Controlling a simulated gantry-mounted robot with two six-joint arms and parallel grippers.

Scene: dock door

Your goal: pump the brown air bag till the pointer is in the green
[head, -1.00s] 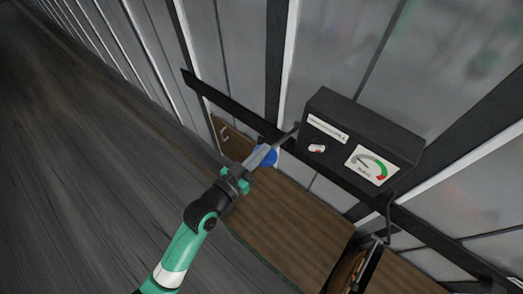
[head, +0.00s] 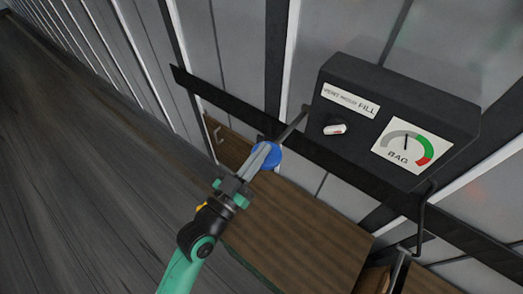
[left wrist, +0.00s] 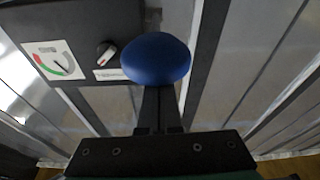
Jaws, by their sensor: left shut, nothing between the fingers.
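The brown air bag (head: 290,235) lies below the black rail, its ribbed face showing in the head view. The black gauge box (head: 345,85) carries a dial (head: 412,147) with grey, green and red bands. Its pointer stands nearly upright, close to where grey meets green. A blue knob (head: 266,155) sits at the end of a dark lever (head: 293,125); the knob also shows in the left wrist view (left wrist: 155,58). My left gripper (head: 262,160) is shut, its fingertips at the blue knob; whether they touch it I cannot tell. My right gripper is out of view.
A small white and red selector knob (head: 335,129) sits beside the dial, under a label reading FILL. A black rail (head: 355,182) crosses the grey wall panels. A dark hose (head: 422,225) hangs from the box. The floor (head: 90,190) at left is clear.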

